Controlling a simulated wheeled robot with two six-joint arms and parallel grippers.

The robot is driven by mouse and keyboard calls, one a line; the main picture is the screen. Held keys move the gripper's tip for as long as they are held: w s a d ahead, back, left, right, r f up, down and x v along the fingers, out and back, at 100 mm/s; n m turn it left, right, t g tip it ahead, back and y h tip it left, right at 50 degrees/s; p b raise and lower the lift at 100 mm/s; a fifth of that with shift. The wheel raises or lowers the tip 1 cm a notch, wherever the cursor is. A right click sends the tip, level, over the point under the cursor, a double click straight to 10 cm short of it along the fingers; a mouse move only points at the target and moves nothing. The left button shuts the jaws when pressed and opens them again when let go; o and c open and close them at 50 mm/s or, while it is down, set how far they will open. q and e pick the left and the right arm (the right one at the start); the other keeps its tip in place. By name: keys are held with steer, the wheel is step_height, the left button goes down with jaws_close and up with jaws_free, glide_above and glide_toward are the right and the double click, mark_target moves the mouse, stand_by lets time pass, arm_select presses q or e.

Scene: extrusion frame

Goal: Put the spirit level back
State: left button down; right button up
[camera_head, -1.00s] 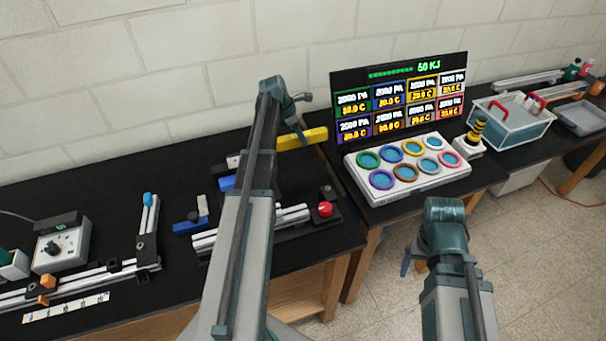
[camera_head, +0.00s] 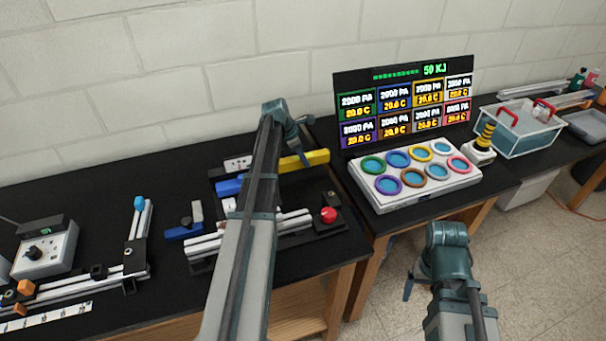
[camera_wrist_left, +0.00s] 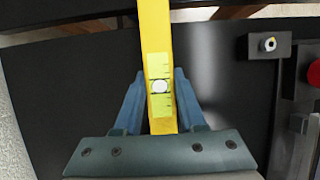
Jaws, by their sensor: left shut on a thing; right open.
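The spirit level is a yellow bar (camera_head: 305,161) with a pale green vial window, clear in the left wrist view (camera_wrist_left: 159,75). My left gripper (camera_head: 306,148) is shut on it; in the left wrist view its blue fingers (camera_wrist_left: 160,98) press on both sides near one end. In the head view the level lies roughly crosswise over the black bench, behind the extrusion fixture; its height above the bench is hard to tell. My left arm hides part of the fixture. My right gripper (camera_head: 408,288) is open and empty, in front of the bench over the floor.
The extrusion fixture (camera_head: 295,223) with a red button (camera_head: 328,215) is close to the held level. A white tray of coloured rings (camera_head: 415,190) and a display panel (camera_head: 403,105) stand to the right. Bare bench (camera_head: 90,195) lies to the left.

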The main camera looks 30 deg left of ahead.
mark_target(303, 166)
arm_select(q)
steer(key=shift+f, duration=0.15)
step_height(303, 166, down, 4)
steer(key=b, duration=0.3)
steer(key=shift+b, duration=0.4)
steer(key=shift+r, duration=0.2)
steer(key=shift+f, duration=0.1)
steer(key=shift+c, duration=2.4)
jaws_free()
